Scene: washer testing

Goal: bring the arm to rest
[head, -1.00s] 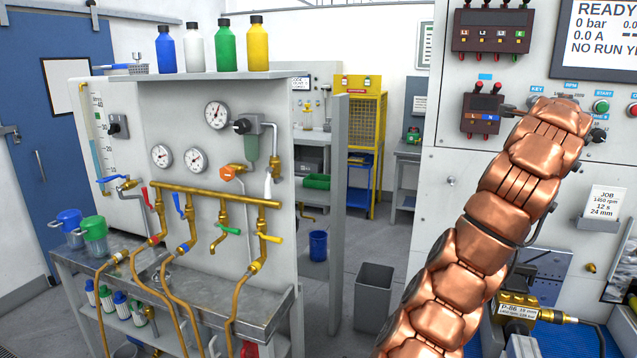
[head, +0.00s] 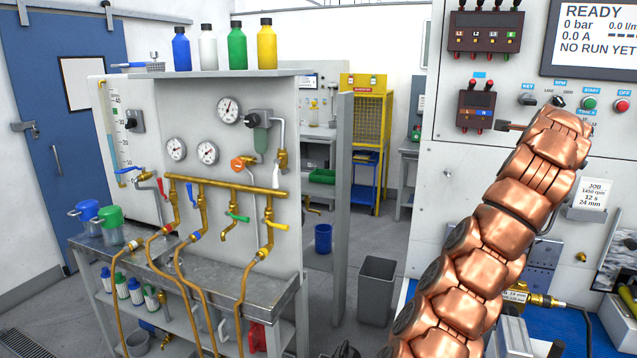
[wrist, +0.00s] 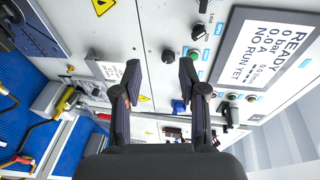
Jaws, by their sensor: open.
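My copper-coloured arm rises on the right of the head view, in front of the washer test panel (head: 455,190). My gripper (wrist: 160,72) shows in the wrist view with its two dark fingers apart and nothing between them. Behind the fingers, the wrist view shows the panel's knobs and buttons and its screen (wrist: 268,50), tilted on its side. The screen (head: 600,32) also shows in the head view and reads READY and NO RUN YET. I cannot make out the fingers clearly in the head view.
A blue work surface (head: 570,322) with a brass pump (head: 537,299) lies beside my arm. A grey bin (head: 376,290) stands on the floor to its left. A bench (head: 200,272) with brass taps and hoses fills the left.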

